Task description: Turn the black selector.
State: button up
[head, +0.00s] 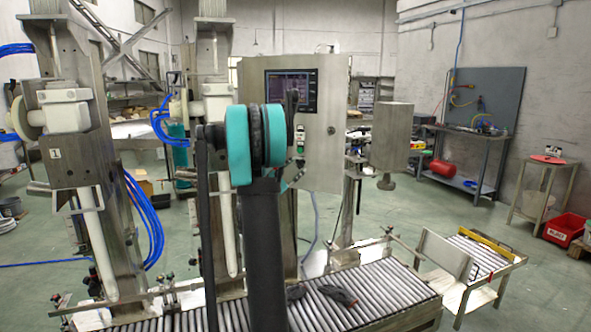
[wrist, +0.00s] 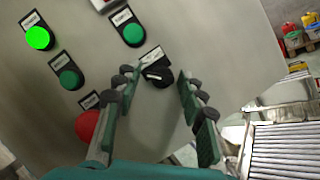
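The black selector (wrist: 156,74) is a small round knob with a light mark, on the sloping grey panel face (wrist: 215,40) in the wrist view. My gripper (wrist: 158,86) is open, its two padded fingers pointing at the panel, one on each side of the selector. The selector shows between the fingertips; I cannot tell whether they touch it. In the head view the steel control cabinet (head: 335,85) stands behind my arm, which covers part of its front. I cannot make out the selector there.
Close to the selector are a green button (wrist: 133,34), a lit green button (wrist: 39,38), another green button (wrist: 70,78) and a red button (wrist: 89,124), partly behind the left finger. A roller conveyor (head: 375,290) runs below the cabinet.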

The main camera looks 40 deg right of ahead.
grip_shut()
jog(key=shift+m, duration=0.5)
jog(key=m+g+y, duration=0.1)
jog(key=m+g, duration=0.1)
jog(key=m, duration=0.2)
jog(key=shift+r, duration=0.15)
jog(key=shift+s+r+m+g+y, duration=0.1)
jog(key=shift+m+g+y, duration=0.2)
jog(key=shift+m, duration=0.8)
jog(key=shift+m+g+y, duration=0.1)
jog(key=shift+m+y, duration=0.3)
jog(key=shift+m, duration=0.7)
jog(key=shift+o, duration=1.8)
grip_release()
